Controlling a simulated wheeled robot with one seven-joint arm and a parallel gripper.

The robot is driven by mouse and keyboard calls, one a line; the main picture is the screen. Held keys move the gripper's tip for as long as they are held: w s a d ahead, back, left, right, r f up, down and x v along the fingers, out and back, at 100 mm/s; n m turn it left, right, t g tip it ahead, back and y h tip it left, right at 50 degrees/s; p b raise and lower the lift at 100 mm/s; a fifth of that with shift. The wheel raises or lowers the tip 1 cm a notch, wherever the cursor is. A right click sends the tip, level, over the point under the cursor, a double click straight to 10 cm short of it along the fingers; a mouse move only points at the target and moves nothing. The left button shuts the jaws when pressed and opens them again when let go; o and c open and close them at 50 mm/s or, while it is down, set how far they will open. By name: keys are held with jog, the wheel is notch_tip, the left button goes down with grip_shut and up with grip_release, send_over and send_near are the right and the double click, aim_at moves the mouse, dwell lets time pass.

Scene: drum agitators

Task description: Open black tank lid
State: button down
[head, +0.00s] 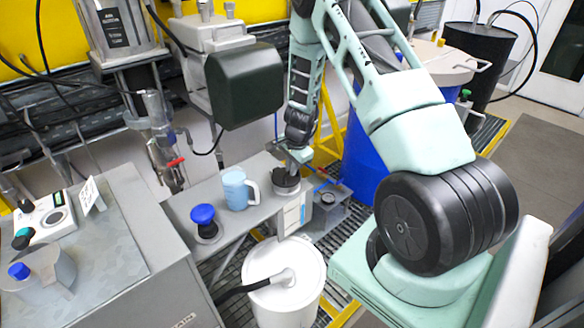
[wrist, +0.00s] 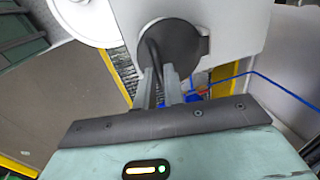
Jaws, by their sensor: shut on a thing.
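A dark round lid-like piece (head: 286,182) sits at the right end of the grey bench. My gripper (head: 298,160) reaches down to it from above. In the wrist view the dark disc (wrist: 172,44) lies against a pale flat surface, and the fingers of my gripper (wrist: 168,80) are close together at its lower edge. The gripper is shut on this black lid; the exact contact is partly hidden. A large black tank (head: 482,52) also stands at the back right, far from my gripper.
A light-blue mug (head: 236,189) and a blue-topped knob (head: 203,218) stand left of the lid on the grey bench (head: 268,217). A white drum (head: 285,302) with a black hose is below in front. A blue barrel (head: 368,165) stands behind my arm.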

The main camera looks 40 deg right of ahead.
jog(key=shift+w+r+p, duration=0.7)
jog(key=shift+w+r, duration=0.6)
jog(key=shift+r, duration=0.1)
jog(key=shift+w+r, duration=0.25)
jog(key=shift+w, duration=0.4)
jog(key=shift+w+r, duration=0.2)
jog(key=shift+w, duration=0.45)
jog(key=c, duration=1.5)
grip_release()
jog(key=shift+w+f, duration=0.1)
jog(key=shift+w, duration=0.05)
jog(key=shift+d+r, duration=0.1)
jog(key=shift+r, duration=0.15)
notch_tip(320, 180, up, 17)
jog(key=b, duration=0.4)
send_over(281, 174)
jog(key=s, duration=0.3)
jog(key=shift+f, duration=0.1)
